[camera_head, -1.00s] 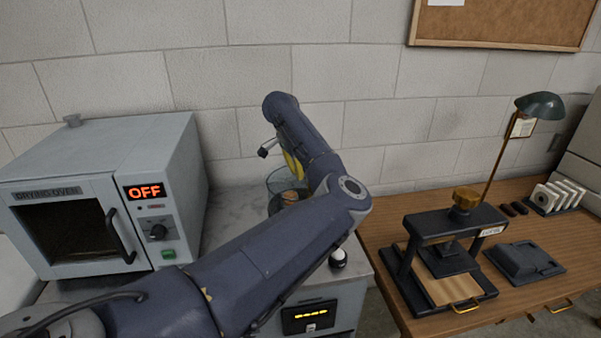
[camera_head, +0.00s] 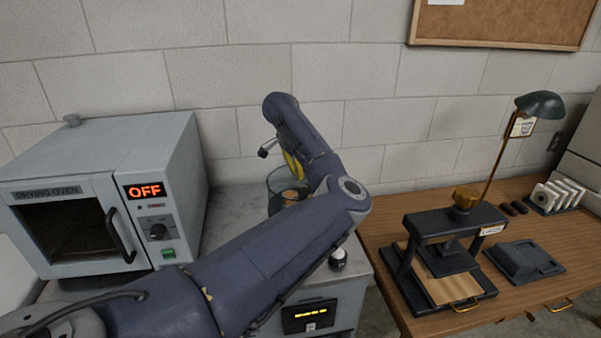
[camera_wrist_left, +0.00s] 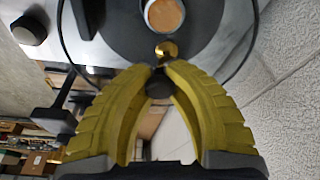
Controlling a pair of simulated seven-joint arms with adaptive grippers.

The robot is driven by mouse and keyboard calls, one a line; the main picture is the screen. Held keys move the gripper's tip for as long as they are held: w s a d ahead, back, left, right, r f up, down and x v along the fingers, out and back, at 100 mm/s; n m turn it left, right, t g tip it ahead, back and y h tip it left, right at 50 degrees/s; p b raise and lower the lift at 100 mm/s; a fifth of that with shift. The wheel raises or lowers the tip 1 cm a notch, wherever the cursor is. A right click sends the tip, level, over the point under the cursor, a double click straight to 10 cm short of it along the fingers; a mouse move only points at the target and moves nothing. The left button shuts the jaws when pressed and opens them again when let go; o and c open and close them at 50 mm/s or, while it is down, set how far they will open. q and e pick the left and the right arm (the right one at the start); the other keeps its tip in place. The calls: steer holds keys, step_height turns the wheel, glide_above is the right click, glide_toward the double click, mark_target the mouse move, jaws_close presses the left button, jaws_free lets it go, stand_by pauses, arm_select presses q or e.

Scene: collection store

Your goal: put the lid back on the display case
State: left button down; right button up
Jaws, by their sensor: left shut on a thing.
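My left gripper (camera_wrist_left: 160,74) has its yellow fingers shut on a small dark knob (camera_wrist_left: 158,87) with a brass ball (camera_wrist_left: 166,50) just beyond it. I cannot tell whether this knob belongs to the lid, and a lid's outline is not clear. A clear round glass vessel (camera_head: 274,186), perhaps the display case, stands on the grey counter, partly hidden by my left arm. Its dark curved rim shows in the left wrist view around a grey disc with a round orange-brown piece (camera_wrist_left: 164,15). In the head view my left gripper (camera_head: 293,166) is mostly hidden above the vessel.
A drying oven (camera_head: 110,195) reading OFF stands left of the vessel. A wooden table (camera_head: 390,235) at right bears a black press (camera_head: 450,225), a dark tray-like block (camera_head: 524,262), a green lamp (camera_head: 540,104) and a rack of white rolls (camera_head: 556,196). The block wall is close behind.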

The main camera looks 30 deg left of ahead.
stand_by(0.3)
arm_select(q)
steer(key=c, duration=0.7)
jaws_free()
steer(key=shift+r, duration=3.45)
jaws_close()
